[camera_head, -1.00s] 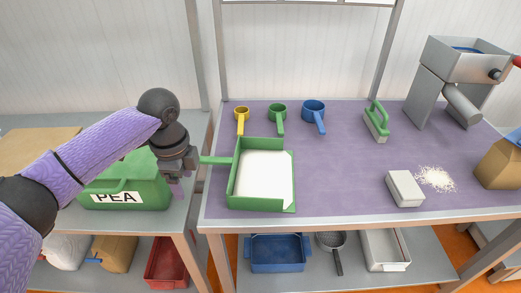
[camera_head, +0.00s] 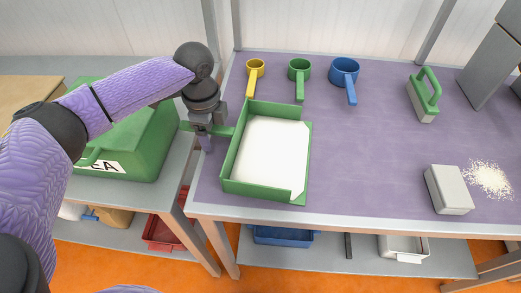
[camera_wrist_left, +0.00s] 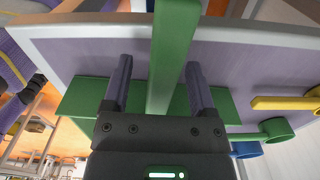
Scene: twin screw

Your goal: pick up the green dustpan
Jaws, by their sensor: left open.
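The green dustpan (camera_head: 308,160) lies on the purple-topped table, with a white inner floor and its green handle pointing left. My left gripper (camera_head: 207,143) is at the handle, left of the pan. In the left wrist view the two fingers of my left gripper (camera_wrist_left: 156,82) stand apart, one on each side of the green handle (camera_wrist_left: 172,55), with gaps visible. The dustpan's body is partly hidden behind the gripper there. My right gripper is not seen.
Yellow (camera_head: 255,66), green (camera_head: 300,70) and blue (camera_head: 344,70) scoops stand behind the dustpan. A green-handled brush (camera_head: 424,98), a grey-white block (camera_head: 448,189) and a pile of white grains (camera_head: 489,178) are to the right. A green PEA container (camera_head: 135,150) stands on the left table.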

